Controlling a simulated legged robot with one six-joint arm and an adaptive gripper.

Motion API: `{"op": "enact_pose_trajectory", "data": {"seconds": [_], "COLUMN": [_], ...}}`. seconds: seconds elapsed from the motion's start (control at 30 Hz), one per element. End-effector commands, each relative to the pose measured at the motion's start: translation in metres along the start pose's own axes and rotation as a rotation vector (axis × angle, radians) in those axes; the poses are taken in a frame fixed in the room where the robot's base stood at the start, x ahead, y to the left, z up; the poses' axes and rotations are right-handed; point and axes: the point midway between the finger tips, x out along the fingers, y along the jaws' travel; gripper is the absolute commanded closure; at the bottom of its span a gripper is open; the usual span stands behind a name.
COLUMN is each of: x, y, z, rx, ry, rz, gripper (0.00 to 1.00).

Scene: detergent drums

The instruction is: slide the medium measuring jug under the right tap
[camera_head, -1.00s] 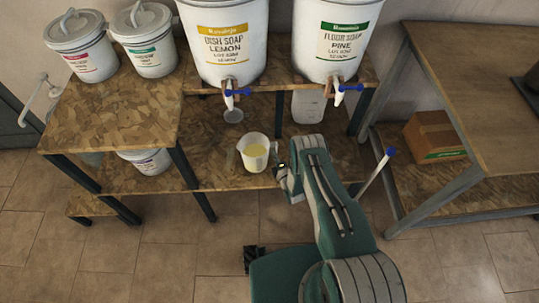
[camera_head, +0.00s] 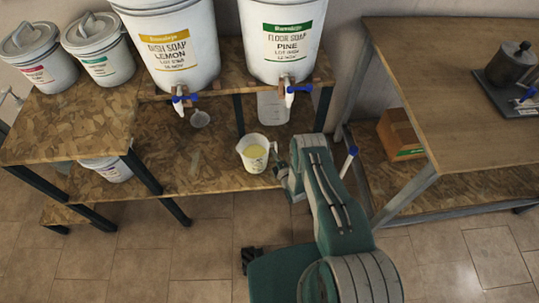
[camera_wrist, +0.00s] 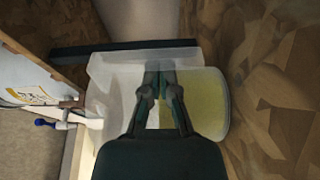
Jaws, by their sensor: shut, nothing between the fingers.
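The medium measuring jug (camera_head: 254,155), pale with yellow liquid inside, stands upright on the lower shelf. It is left of and nearer than the right tap (camera_head: 290,92), which has a blue lever and hangs from the floor soap drum (camera_head: 281,42). My gripper (camera_head: 279,167) is shut and empty at the jug's right, handle side. In the wrist view the closed fingers (camera_wrist: 160,70) overlap the jug (camera_wrist: 207,100), its yellow liquid showing to their right. The handle is mostly hidden, and I cannot tell whether the fingers touch it.
A larger clear jug (camera_head: 273,107) stands behind, below the right tap. A dark table leg (camera_head: 239,115) rises behind the medium jug. A wooden table (camera_head: 460,105) with a cardboard box (camera_head: 400,135) below is at right.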

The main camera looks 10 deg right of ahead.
Motion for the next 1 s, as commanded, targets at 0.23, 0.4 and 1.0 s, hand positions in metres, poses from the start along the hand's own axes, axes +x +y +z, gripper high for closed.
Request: {"op": "enact_pose_trajectory", "data": {"seconds": [0.23,0.4,1.0], "x": [-0.012,-0.024,-0.044], "y": [0.000,0.000,0.000], "z": [0.035,0.070,0.126], "rx": [0.000,0.002,0.001], "ry": [-0.005,-0.007,0.002], "rz": [0.001,0.003,0.001], "gripper": [1.00,1.00,1.00]}}
